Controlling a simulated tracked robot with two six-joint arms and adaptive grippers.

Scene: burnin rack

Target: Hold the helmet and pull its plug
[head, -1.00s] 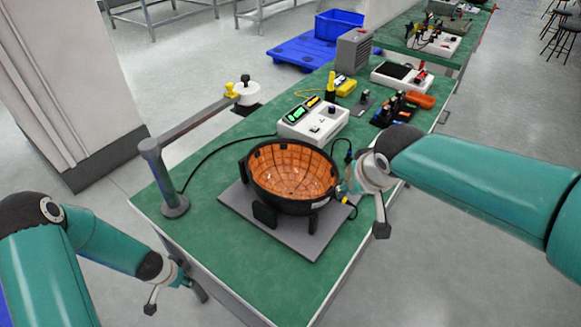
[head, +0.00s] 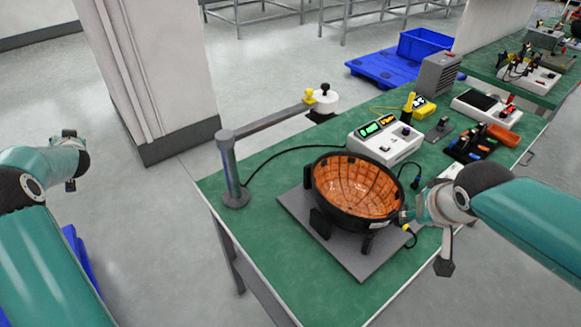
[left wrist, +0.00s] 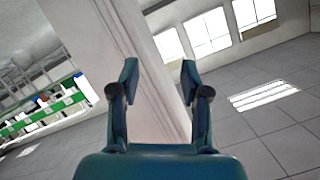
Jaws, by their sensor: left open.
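The helmet (head: 338,213) is a black shell with an orange inner lining, lying open side up on a grey mat (head: 365,262) on the green bench. A small yellow and black plug (head: 408,231) shows at its right side, just below my right gripper. My right gripper (head: 408,215) is at the helmet's right rim; its fingers are too small and hidden to tell whether they are shut. My left gripper is open and empty in the left wrist view (left wrist: 159,68), facing a pillar. In the head view it is at the far left, well away from the helmet.
A white instrument box (head: 386,146) with lit displays stands behind the helmet, with black cables around it. A grey post with a horizontal arm (head: 232,170) stands at the bench's left corner. A pale pillar (head: 165,70) rises at left; floor between it and the bench is clear.

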